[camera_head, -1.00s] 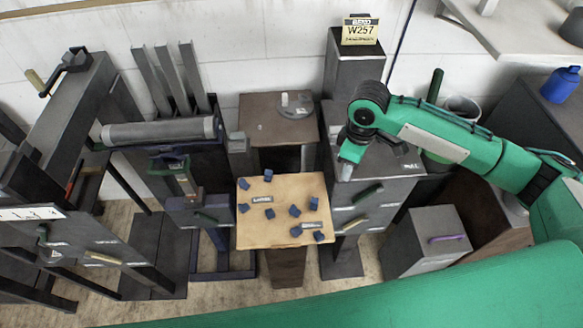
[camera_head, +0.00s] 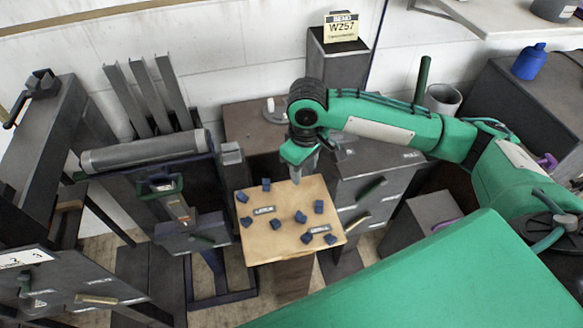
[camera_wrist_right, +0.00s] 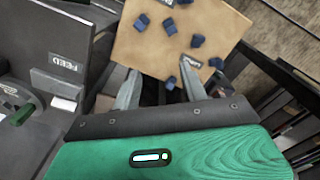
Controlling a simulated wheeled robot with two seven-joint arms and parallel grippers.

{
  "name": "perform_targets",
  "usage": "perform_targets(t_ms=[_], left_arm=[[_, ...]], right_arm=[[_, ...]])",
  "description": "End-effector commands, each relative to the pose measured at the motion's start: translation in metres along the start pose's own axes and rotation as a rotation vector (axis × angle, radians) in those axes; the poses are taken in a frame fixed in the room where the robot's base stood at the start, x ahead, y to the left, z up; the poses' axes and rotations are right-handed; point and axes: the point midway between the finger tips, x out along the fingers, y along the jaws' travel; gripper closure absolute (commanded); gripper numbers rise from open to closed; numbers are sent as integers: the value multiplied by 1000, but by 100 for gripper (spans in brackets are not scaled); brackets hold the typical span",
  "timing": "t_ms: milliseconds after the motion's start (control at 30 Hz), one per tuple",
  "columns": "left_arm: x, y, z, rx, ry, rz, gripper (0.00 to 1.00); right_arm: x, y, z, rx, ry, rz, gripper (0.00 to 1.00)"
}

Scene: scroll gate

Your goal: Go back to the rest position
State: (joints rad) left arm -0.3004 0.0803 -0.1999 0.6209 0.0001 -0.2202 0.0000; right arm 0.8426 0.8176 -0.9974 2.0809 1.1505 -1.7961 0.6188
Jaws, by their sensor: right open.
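My right gripper (camera_head: 297,170) hangs over the back edge of the light wooden board in the head view, its arm coming in from the right. In the right wrist view its two fingers (camera_wrist_right: 160,92) stand apart with nothing gripped between them. The board (camera_head: 262,248) carries several small dark blue blocks (camera_head: 301,216) and two labels; it also shows in the right wrist view (camera_wrist_right: 150,55), beyond the fingertips. My left gripper does not show.
A grey roller (camera_head: 145,152) on a dark stand is left of the board. A grey drawer cabinet (camera_head: 375,185) with handles is to the right. A sign reading W257 (camera_head: 342,28) stands on a tall pedestal behind. A blue bottle (camera_head: 529,62) sits at the far right.

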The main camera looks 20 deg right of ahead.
Motion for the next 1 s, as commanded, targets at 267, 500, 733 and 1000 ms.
perform_targets(t_ms=[267,500,733,1000], left_arm=[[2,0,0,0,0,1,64],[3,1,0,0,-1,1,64],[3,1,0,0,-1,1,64],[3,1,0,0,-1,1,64]], right_arm=[[2,0,0,-1,1,0,56],[2,0,0,-1,1,0,56],[14,-19,0,-40,31,-25,56],[47,-78,2,-125,169,-110,56]])
